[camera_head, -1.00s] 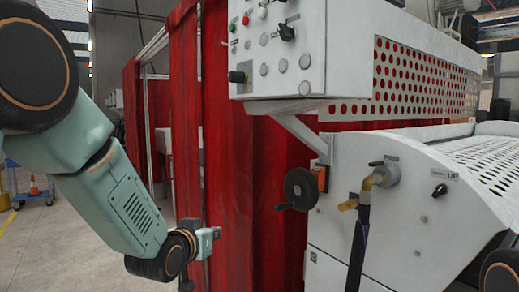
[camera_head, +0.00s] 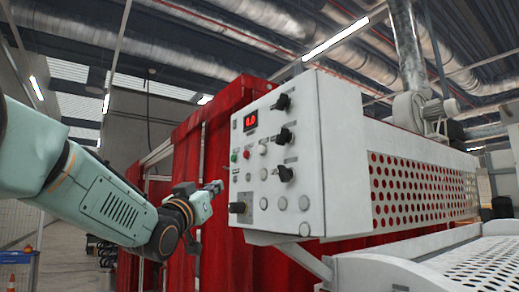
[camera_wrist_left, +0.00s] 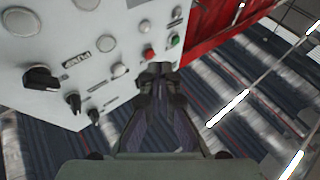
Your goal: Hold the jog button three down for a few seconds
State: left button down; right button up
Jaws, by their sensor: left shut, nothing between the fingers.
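The white control panel (camera_head: 290,160) carries several round pale buttons, such as one (camera_head: 283,203) in its lower part. Labels are too small to read, so I cannot tell which is jog button three. My left gripper (camera_head: 217,187) is shut and empty, its tips near the panel's left edge. In the left wrist view the gripper tips (camera_wrist_left: 160,72) appear just below the red button (camera_wrist_left: 148,54) and green button (camera_wrist_left: 173,40). Contact cannot be told. Pale buttons (camera_wrist_left: 105,43) show to the left of the tips. My right gripper is not in view.
Black knobs (camera_head: 285,174) and a dark knob (camera_head: 237,207) stick out of the panel. A red display (camera_head: 250,120) is at its top left. Red curtains (camera_head: 190,240) hang behind the arm. The perforated guard (camera_head: 425,187) extends right. Open floor lies at the lower left.

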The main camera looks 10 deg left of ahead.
aim_at(261, 150)
pick_arm(q)
notch_tip(261, 150, up, 10)
jog(key=s+m+t+h, duration=0.1)
jog(key=s+h, duration=0.1)
jog(key=shift+d+t, duration=0.3)
jog(key=shift+t, duration=0.1)
jog(key=shift+w, duration=0.1)
jog(key=w+d+p, duration=0.4)
jog(key=w+d, duration=0.2)
jog(key=shift+p, duration=0.3)
jog(key=shift+w+d, duration=0.1)
jog(key=shift+d, duration=0.1)
dwell(1.0)
